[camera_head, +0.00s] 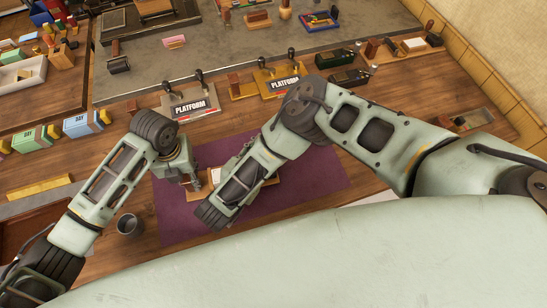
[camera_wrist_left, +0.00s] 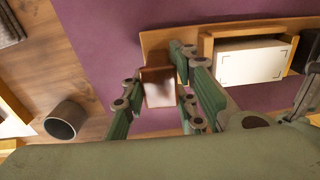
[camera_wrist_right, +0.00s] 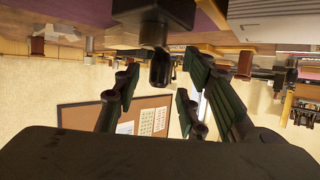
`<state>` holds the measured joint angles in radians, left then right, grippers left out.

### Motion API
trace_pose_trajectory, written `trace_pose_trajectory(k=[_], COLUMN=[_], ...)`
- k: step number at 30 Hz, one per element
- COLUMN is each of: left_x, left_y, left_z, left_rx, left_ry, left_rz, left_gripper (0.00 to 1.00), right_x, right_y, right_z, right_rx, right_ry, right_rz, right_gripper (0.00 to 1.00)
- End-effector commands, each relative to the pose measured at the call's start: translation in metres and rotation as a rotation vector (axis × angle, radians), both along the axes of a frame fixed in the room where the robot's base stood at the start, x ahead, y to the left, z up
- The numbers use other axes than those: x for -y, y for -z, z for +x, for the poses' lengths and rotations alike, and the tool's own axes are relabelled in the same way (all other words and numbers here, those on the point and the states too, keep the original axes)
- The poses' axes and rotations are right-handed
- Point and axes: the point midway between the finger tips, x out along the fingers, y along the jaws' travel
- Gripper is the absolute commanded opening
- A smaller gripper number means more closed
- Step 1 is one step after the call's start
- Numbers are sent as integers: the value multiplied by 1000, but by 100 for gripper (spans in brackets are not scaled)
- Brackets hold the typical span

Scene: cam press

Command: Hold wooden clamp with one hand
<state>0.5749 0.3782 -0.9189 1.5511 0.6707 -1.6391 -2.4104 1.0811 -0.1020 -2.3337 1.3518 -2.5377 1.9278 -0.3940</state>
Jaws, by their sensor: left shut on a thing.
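The wooden clamp (camera_wrist_left: 161,88) is a reddish-brown block at the end of a wooden press base (camera_wrist_left: 155,42), which lies on a purple mat (camera_head: 310,178). My left gripper (camera_wrist_left: 158,80) is shut on the clamp, with a finger on each side; in the head view it reaches down at the base's left end. A white card (camera_wrist_left: 250,58) lies in the base's wooden frame. My right gripper (camera_wrist_right: 160,88) is open, its fingers apart around a black knob (camera_wrist_right: 160,68); I cannot tell whether they touch it. In the head view my right forearm hides this gripper and part of the press.
A metal cup (camera_head: 130,224) stands left of the mat. Two presses marked PLATFORM, the left one (camera_head: 192,105) and the right one (camera_head: 282,82), stand behind it. Colored boxes (camera_head: 85,124) are at the left. The mat's right part is clear.

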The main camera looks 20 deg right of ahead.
Motion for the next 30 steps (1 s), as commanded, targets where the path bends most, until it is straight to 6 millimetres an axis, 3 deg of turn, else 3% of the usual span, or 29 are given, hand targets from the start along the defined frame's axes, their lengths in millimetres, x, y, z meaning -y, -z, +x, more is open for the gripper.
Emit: trace_pose_trajectory(k=[6, 16, 30], left_x=[1, 1, 1], left_y=[-1, -1, -1], left_z=[1, 1, 1], left_rx=[2, 2, 3], left_ry=[0, 0, 0], left_rz=[-3, -2, -2], left_gripper=[0, 0, 0], right_x=[11, 12, 12], right_y=[6, 7, 7], right_z=[10, 11, 11], right_rx=[0, -1, -1], right_ry=[1, 0, 0], right_rz=[0, 0, 0], right_gripper=[38, 38, 0])
